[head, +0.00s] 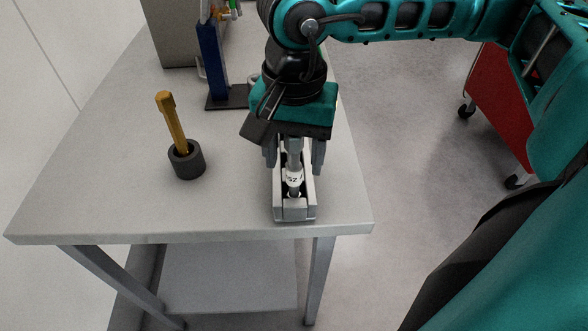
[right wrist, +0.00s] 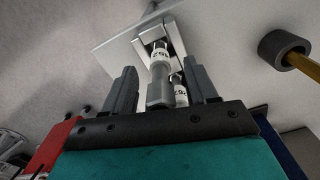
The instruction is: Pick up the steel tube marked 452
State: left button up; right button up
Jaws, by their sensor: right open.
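A steel tube (head: 292,190) with a white label band stands in a narrow grey holder (head: 295,211) near the table's front right edge. In the right wrist view the tube (right wrist: 160,88) stands between the fingers. A second labelled tube (right wrist: 181,92) shows just behind it, partly hidden. My right gripper (head: 294,166) is open above the holder, its fingers on either side of the tube with gaps visible in the wrist view. My left gripper is in neither view.
A dark round cup (head: 187,163) with a yellow-handled tool (head: 170,118) stands left of the holder. A blue upright stand (head: 211,62) is behind, with a grey box (head: 172,40) at the back. The left and front-left tabletop is clear. A red cart (head: 497,95) stands right.

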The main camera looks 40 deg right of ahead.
jog(key=shift+c, duration=0.9)
grip_shut()
jog(key=shift+r, duration=0.1)
